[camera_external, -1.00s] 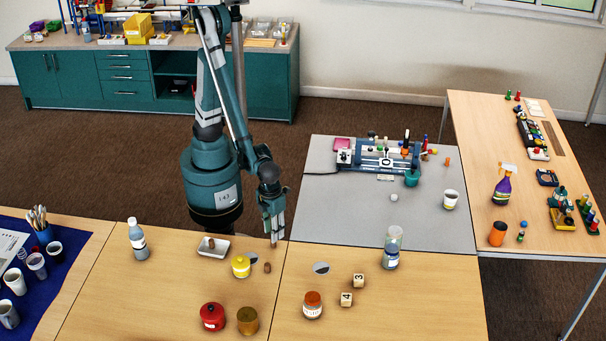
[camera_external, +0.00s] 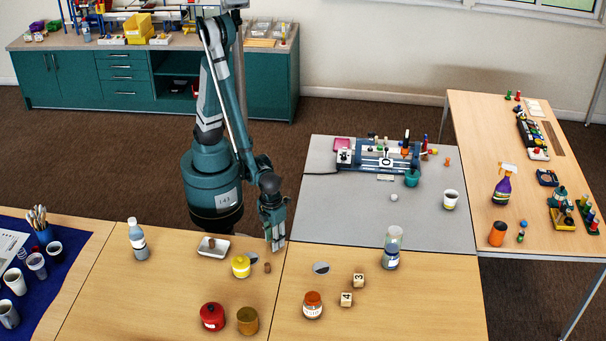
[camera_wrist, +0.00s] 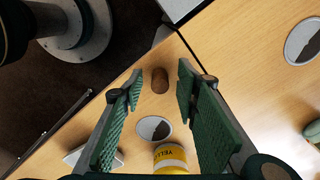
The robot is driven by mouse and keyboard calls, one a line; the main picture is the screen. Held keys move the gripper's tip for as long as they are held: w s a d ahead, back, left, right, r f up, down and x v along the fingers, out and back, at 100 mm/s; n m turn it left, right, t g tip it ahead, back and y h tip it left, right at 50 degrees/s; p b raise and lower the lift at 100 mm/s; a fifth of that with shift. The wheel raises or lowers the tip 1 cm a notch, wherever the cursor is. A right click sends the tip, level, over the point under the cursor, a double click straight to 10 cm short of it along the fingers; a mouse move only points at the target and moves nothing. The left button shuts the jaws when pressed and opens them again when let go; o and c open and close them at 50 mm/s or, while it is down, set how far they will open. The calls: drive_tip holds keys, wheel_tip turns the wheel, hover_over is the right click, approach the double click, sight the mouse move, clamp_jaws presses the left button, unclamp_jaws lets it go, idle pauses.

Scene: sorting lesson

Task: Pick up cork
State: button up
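The cork (camera_external: 267,267), small and brown, stands on the wooden table just right of a yellow jar (camera_external: 241,266). In the wrist view the cork (camera_wrist: 160,80) appears between my fingertips, on the bare table top. My gripper (camera_external: 277,243) is above the table's far edge, a little behind and to the right of the cork. In the wrist view my gripper (camera_wrist: 161,78) has its two green fingers spread apart, with nothing held. The height between fingertips and cork is hard to tell.
A round grey disc (camera_wrist: 154,128) lies between the cork and the yellow jar (camera_wrist: 170,158). Another disc (camera_external: 321,268) lies right of the table seam.

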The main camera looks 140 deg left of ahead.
drive_tip(key=c, duration=0.7)
drive_tip(key=shift+r, duration=0.1)
drive_tip(key=shift+r+p, duration=1.5)
drive_tip(key=shift+r, duration=3.4)
